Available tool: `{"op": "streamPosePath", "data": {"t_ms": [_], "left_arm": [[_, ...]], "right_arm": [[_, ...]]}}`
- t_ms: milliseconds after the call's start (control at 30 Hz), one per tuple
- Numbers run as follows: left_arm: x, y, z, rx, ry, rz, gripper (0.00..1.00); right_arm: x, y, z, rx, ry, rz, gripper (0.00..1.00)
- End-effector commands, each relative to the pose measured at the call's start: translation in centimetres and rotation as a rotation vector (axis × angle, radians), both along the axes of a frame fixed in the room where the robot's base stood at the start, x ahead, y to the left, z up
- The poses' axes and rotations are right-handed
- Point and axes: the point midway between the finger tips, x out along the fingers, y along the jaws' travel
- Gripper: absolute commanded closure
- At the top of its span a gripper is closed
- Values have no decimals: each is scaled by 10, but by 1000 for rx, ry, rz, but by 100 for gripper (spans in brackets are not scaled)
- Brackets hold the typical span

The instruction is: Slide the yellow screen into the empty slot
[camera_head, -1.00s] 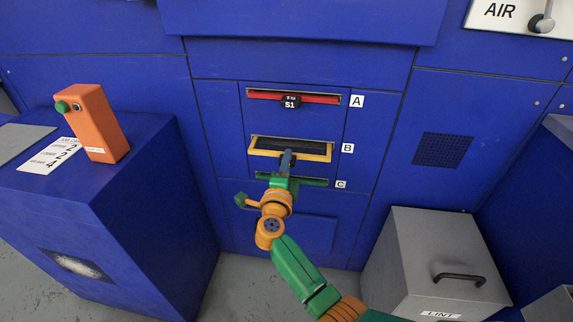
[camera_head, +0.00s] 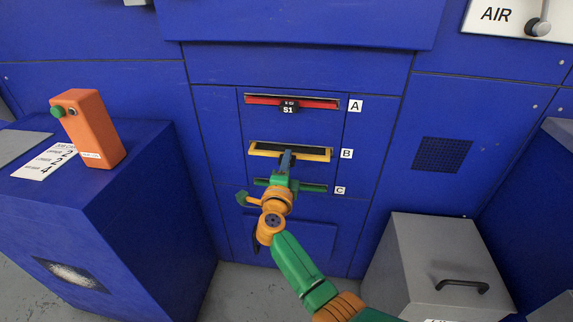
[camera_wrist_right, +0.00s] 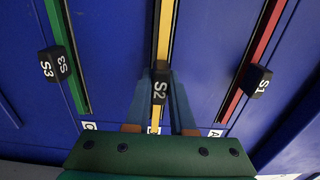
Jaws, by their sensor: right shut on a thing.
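The yellow screen (camera_head: 318,154) lies in slot B, its front edge showing as a yellow strip with a narrow dark band above it. In the right wrist view the yellow edge (camera_wrist_right: 165,35) runs up the middle, with its black S2 tab (camera_wrist_right: 159,87) between my fingers. My right gripper (camera_head: 287,156) is shut on this tab, straight in front of the slot; the fingers (camera_wrist_right: 160,88) show on both sides of the tab. How deep the screen sits is hard to tell. My left gripper is not in view.
The red screen (camera_head: 320,102) with tab S1 sits in slot A above. The green screen (camera_head: 312,187) sits in slot C below, close to my right wrist. A blue cabinet with an orange box (camera_head: 90,128) stands left, a grey lint bin (camera_head: 425,245) right.

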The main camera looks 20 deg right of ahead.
Motion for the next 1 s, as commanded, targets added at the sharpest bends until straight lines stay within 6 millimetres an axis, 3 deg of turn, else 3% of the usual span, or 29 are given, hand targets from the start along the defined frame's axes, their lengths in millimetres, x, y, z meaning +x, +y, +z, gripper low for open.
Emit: {"op": "streamPosePath", "data": {"t_ms": [1000], "left_arm": [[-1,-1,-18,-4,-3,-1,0]], "right_arm": [[21,-15,0,-1,-3,0,100]]}}
